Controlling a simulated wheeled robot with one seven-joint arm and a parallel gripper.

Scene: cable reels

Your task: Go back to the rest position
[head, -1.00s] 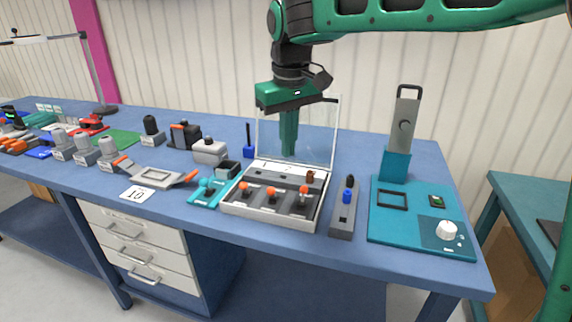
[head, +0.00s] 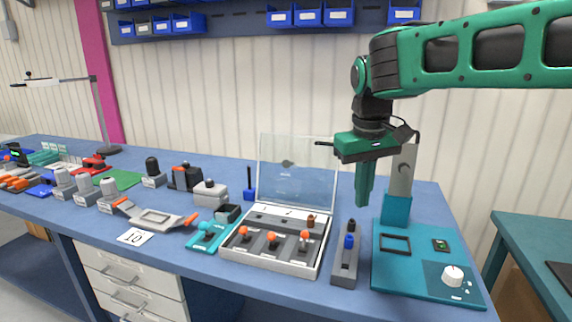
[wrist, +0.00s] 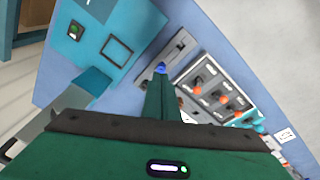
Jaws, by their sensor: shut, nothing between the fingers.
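My green gripper (head: 364,204) is shut and empty, pointing down above the right part of the blue workbench (head: 340,308). In the head view it hangs above and behind the grey block with a blue knob (head: 346,262). It stands just left of the teal stand with a grey upright (head: 400,185), which my wrist partly covers. In the wrist view the shut fingers (wrist: 160,75) point towards the grey block (wrist: 172,58), well apart from the bench surface.
A grey case (head: 272,262) with orange-tipped levers and a raised clear lid (head: 296,172) is left of my gripper. A teal panel with a white dial (head: 453,276) is right. Several tools crowd the bench's left. Blue bins (head: 310,16) hang on the wall.

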